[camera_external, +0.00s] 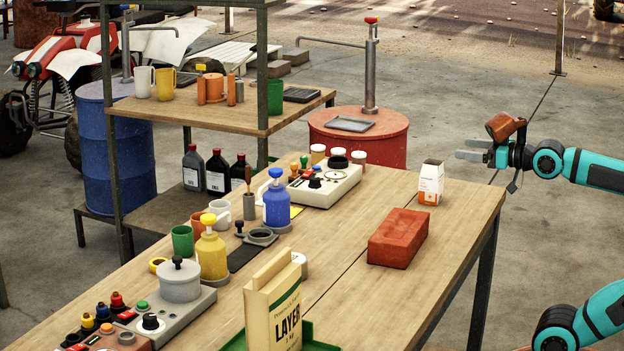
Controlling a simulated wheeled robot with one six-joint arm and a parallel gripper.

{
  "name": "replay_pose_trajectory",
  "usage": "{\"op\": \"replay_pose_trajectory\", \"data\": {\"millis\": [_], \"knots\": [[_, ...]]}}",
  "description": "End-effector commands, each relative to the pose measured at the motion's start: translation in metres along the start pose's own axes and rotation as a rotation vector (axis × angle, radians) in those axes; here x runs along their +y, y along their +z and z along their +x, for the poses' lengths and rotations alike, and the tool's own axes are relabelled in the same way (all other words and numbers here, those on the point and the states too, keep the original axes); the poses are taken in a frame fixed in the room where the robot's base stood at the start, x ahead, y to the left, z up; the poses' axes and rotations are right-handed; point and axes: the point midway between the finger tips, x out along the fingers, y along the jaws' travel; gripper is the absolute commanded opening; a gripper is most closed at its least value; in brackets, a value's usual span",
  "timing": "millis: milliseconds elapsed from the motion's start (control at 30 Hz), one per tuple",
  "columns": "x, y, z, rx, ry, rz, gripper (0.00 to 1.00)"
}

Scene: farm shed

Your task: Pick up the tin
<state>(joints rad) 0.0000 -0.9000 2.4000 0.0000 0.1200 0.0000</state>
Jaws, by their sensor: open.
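My gripper (462,149) is at the right, past the far right corner of the table, with its fingers pointing left. It is open, with nothing between its fingers. I cannot tell for sure which thing is the tin. A small round container with a pale lid (300,262) stands behind the yellow "LAYER" bag, partly hidden by it. Several more small round containers, one with a white lid (317,150), stand behind the control box at the table's back. My gripper is apart from all of them.
The wooden table (345,290) holds a red brick (398,237) and a white-orange carton (431,183) on its right side. A control box (325,186), blue bottle (277,205), yellow bottle (211,253) and bag (274,310) stand further left. The right-centre tabletop is fairly clear.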

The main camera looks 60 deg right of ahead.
Motion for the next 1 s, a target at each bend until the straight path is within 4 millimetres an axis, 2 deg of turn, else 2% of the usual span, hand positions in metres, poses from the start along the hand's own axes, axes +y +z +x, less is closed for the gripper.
{"op": "replay_pose_trajectory", "data": {"millis": [167,200,267,300,633,767,1000], "knots": [[0.000,0.000,0.000,0.000,0.000,0.000,0.78],[0.000,0.000,0.000,0.000,0.000,0.000,0.80],[0.000,0.000,0.000,0.000,0.000,0.000,0.91],[0.000,0.000,0.000,0.000,0.000,0.000,0.93],[-0.002,-0.001,0.005,-0.015,-0.006,-0.003,0.93],[-0.009,-0.005,0.024,-0.074,-0.028,-0.014,0.93],[-0.036,-0.012,0.080,-0.254,-0.101,-0.057,0.93]]}}
